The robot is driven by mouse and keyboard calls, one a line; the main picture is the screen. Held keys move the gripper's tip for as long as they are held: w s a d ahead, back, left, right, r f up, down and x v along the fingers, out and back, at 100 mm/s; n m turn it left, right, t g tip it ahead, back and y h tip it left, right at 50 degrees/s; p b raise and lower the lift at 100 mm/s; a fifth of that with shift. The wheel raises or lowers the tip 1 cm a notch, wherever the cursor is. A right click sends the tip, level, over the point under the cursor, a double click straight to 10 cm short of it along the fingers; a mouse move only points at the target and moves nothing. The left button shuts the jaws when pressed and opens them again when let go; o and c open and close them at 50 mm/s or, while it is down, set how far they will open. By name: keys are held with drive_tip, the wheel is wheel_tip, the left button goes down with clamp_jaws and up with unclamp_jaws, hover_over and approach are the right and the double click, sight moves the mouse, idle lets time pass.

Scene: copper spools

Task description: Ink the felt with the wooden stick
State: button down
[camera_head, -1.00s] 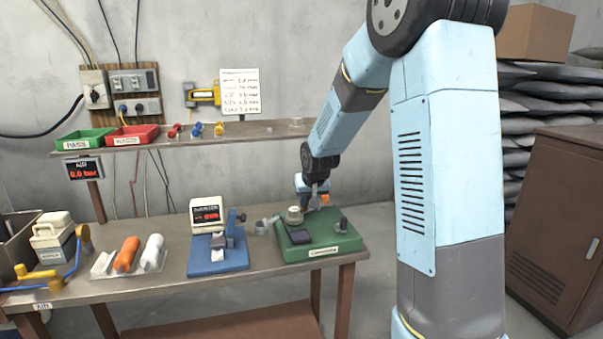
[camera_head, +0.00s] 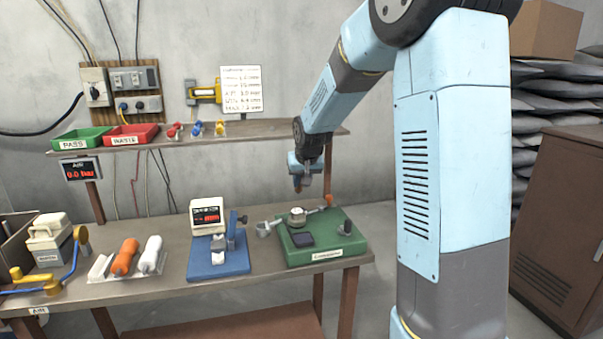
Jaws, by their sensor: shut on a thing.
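My gripper (camera_head: 300,181) hangs above the back of the green board (camera_head: 325,253) on the right end of the bench. It is small in view, and a short brownish piece (camera_head: 297,188), which looks like the end of the wooden stick, shows at its jaws. They are shut on it, apart from the board. I cannot tell which of these is the felt.
A blue device (camera_head: 218,262) with a screen stands left of the board. Orange and white rolls (camera_head: 124,257) lie further left. A shelf (camera_head: 240,133) with trays runs above the bench.

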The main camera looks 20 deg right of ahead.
drive_tip(key=shift+r, duration=1.3)
drive_tip(key=shift+s, duration=0.1)
